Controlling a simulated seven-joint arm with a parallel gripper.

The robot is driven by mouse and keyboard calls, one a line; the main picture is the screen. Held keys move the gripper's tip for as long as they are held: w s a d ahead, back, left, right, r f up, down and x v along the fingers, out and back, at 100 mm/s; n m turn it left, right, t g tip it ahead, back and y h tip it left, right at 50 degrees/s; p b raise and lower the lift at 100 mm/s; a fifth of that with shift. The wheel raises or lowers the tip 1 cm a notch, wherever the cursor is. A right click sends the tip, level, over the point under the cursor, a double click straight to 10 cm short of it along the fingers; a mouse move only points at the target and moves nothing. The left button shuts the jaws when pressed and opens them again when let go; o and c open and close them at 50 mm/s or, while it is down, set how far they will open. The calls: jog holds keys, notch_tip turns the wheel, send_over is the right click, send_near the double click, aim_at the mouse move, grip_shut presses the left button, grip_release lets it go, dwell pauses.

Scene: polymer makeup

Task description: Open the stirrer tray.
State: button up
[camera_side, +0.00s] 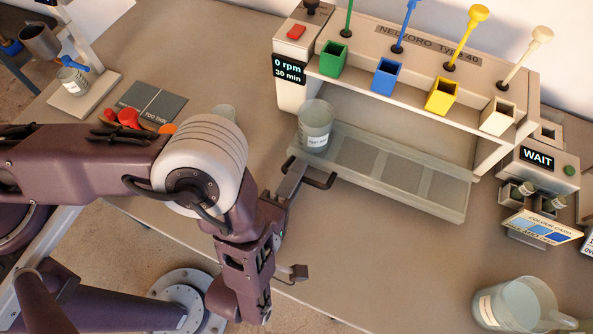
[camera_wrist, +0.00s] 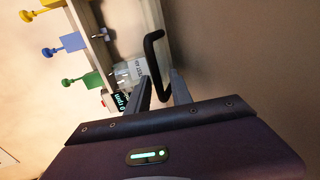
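The stirrer tray (camera_side: 400,195) is a long pale tray with several square pads, low at the front of the stirrer (camera_side: 425,45). A labelled beaker (camera_side: 316,125) stands at its left end, also visible in the wrist view (camera_wrist: 131,72). A black bar handle (camera_side: 322,182) is at the tray's front left; it shows in the wrist view (camera_wrist: 151,48). My gripper (camera_side: 298,172) is at the handle's left end. In the wrist view, the open fingers (camera_wrist: 160,80) lie on either side of the handle, with gaps visible; contact is unclear.
A control box showing WAIT (camera_side: 538,158) and a colour card (camera_side: 541,228) are at the right. A large clear jug (camera_side: 520,305) stands at the front right. The bench before the tray is clear.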

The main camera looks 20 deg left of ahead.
dwell(0.3)
jog(key=v, duration=0.4)
jog(key=shift+s, duration=0.35)
notch_tip(320, 180, up, 7)
jog(key=shift+r, duration=0.2)
